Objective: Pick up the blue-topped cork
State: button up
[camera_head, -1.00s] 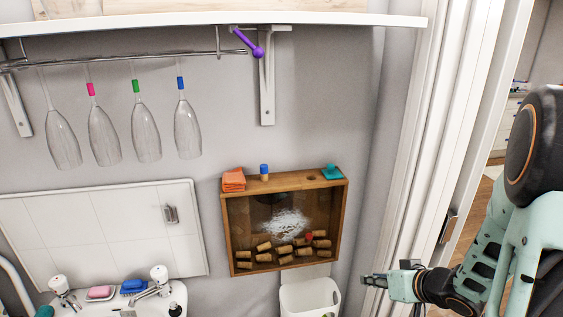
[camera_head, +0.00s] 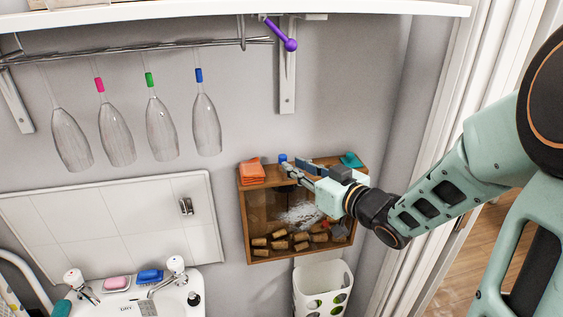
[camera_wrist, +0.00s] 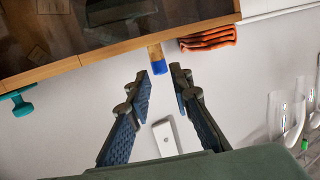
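The blue-topped cork (camera_head: 283,158) stands upright on the top edge of the wooden box, just right of the orange cloth. It also shows in the wrist view (camera_wrist: 157,58), blue end toward my gripper. My gripper (camera_head: 292,167) is open and empty in front of the box's top edge. In the wrist view its two fingertips (camera_wrist: 160,76) are apart, with the cork just beyond the gap between them. I see no contact with the cork. The cork's lower part is partly hidden by a finger in the head view.
The wooden box (camera_head: 244,225) on the wall holds several corks. An orange folded cloth (camera_head: 251,172) and a teal object (camera_head: 351,160) sit on its top edge. Several glasses (camera_head: 207,126) hang at upper left. A white basket (camera_head: 312,275) is below.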

aim_at(285, 159)
jog(key=shift+p+x, duration=0.5)
jog(key=shift+x, duration=2.7)
jog(key=shift+d, duration=0.1)
jog(key=shift+c, duration=0.3)
jog(key=c, duration=0.3)
jog(key=shift+r, duration=0.2)
